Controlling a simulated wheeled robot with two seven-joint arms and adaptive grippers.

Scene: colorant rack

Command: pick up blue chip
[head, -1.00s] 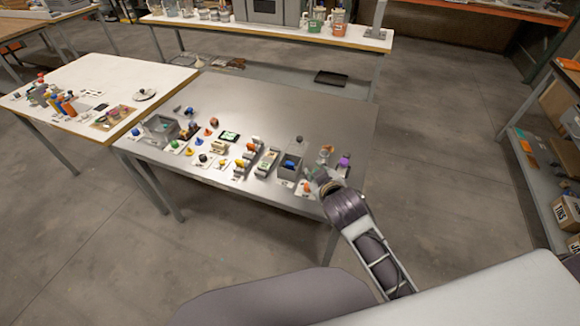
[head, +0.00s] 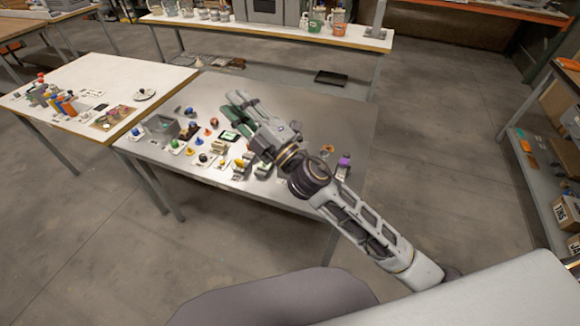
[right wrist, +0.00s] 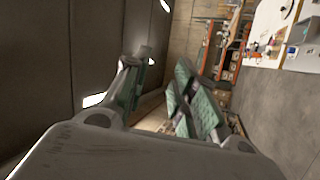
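Small blue pieces stand among the coloured parts on the metal table; I cannot tell which is the blue chip. My right gripper (head: 236,106) is raised over the middle of the table, pointing away and left. Its green-padded fingers stand apart with nothing between them in the right wrist view (right wrist: 158,85). The right arm hides the grey box with a blue piece seen earlier. My left gripper is not in view.
A grey open bin (head: 163,127) stands at the table's left. A purple-topped part (head: 344,161) is at the right. The metal table's far right is bare (head: 345,115). A white-topped table (head: 120,75) with coloured bottles adjoins at left.

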